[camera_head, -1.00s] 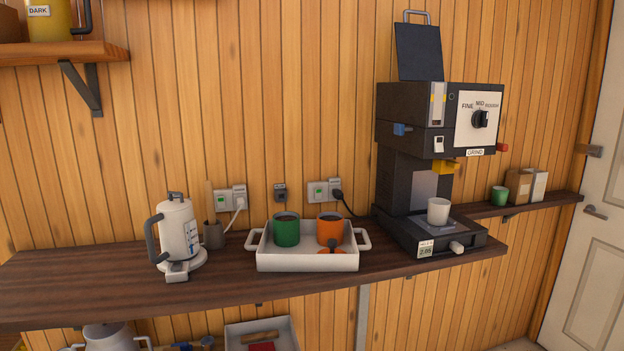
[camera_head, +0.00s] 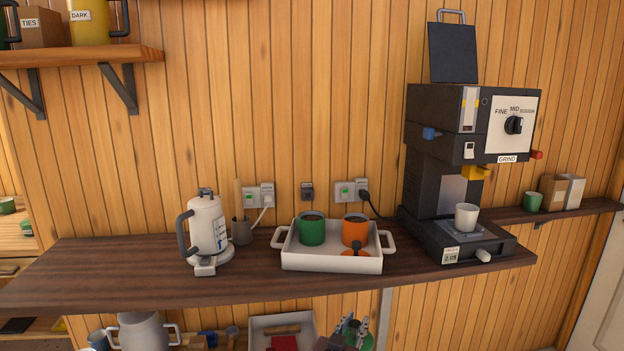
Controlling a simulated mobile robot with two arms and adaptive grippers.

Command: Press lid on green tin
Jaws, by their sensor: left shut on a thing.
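A green tin (camera_head: 311,232) stands upright in a white tray (camera_head: 331,263) on the dark counter, its top open and dark inside. An orange tin (camera_head: 355,232) stands to its right, also open. A flat orange lid with a dark knob (camera_head: 356,251) lies in front of the orange tin. My left gripper (camera_head: 354,326) shows at the bottom edge, below and in front of the counter. It is shut on a round green thing that looks like the green lid (camera_head: 362,343), partly hidden and cut off by the frame. My right gripper is not in view.
A white kettle (camera_head: 206,225) stands left of the tray. A tall black grinder (camera_head: 440,180) with a white cup (camera_head: 466,217) stands to the right. A low shelf holds another tray (camera_head: 308,322). The counter's left end (camera_head: 90,270) is clear.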

